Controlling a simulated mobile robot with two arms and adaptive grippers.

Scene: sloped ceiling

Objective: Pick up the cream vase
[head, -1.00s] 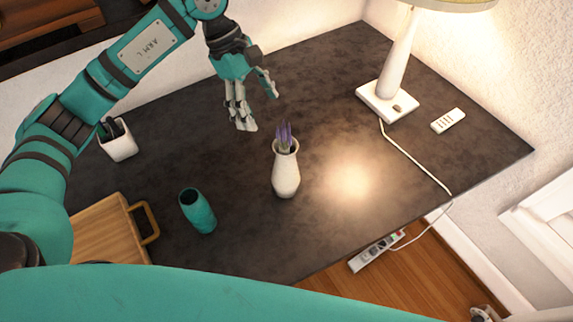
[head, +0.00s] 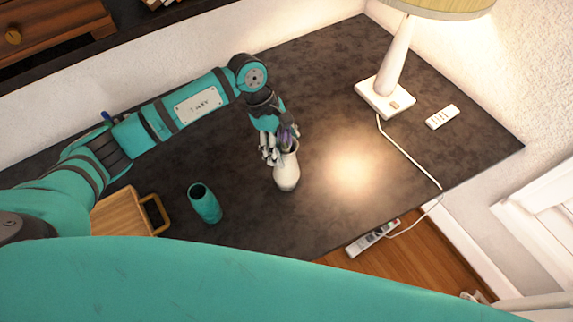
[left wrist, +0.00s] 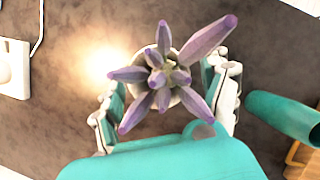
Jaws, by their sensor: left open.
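The cream vase (head: 287,174) stands upright on the dark table, with purple flowers (head: 288,135) in its neck. My left gripper (head: 279,152) is at the vase's upper part, coming from above. In the left wrist view the flowers (left wrist: 165,78) point up at the camera and hide most of the vase. The open fingers of my left gripper (left wrist: 168,100) lie on either side of the flowers and vase mouth. I cannot tell whether a finger touches the vase. My right gripper is not in view.
A teal cup-like vase (head: 205,204) stands left of the cream vase, and a wooden board (head: 118,216) lies further left. A lamp (head: 393,75) with a cord and a white remote (head: 442,116) are at the right. The table (head: 330,215) is clear around the cream vase's right side.

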